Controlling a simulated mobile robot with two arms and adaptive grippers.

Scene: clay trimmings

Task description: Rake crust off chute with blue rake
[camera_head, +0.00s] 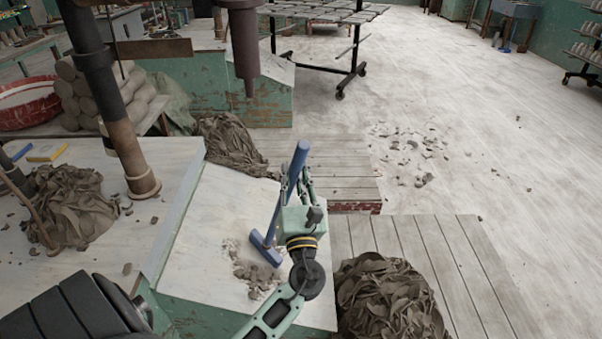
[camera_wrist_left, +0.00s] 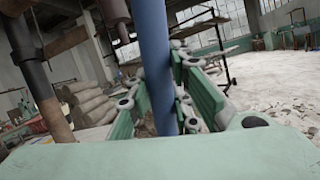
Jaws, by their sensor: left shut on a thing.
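The blue rake (camera_head: 298,163) stands tilted over the pale sloping chute (camera_head: 207,222) in the head view, its head low on the left of my gripper. My left gripper (camera_head: 296,178) is shut on the rake's handle, which also fills the middle of the left wrist view (camera_wrist_left: 156,70) between the fingers. Crust crumbs (camera_head: 256,272) lie on the chute right beside the rake head, lower down the slope. Whether the head touches the chute surface I cannot tell. My right gripper does not show.
A heap of clay trimmings (camera_head: 390,300) lies on the boards right of the chute. Another heap (camera_head: 230,142) lies behind the chute, and one (camera_head: 72,205) on the left bench. A dark post (camera_head: 108,105) rises left. Scraps (camera_head: 410,150) litter the open floor.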

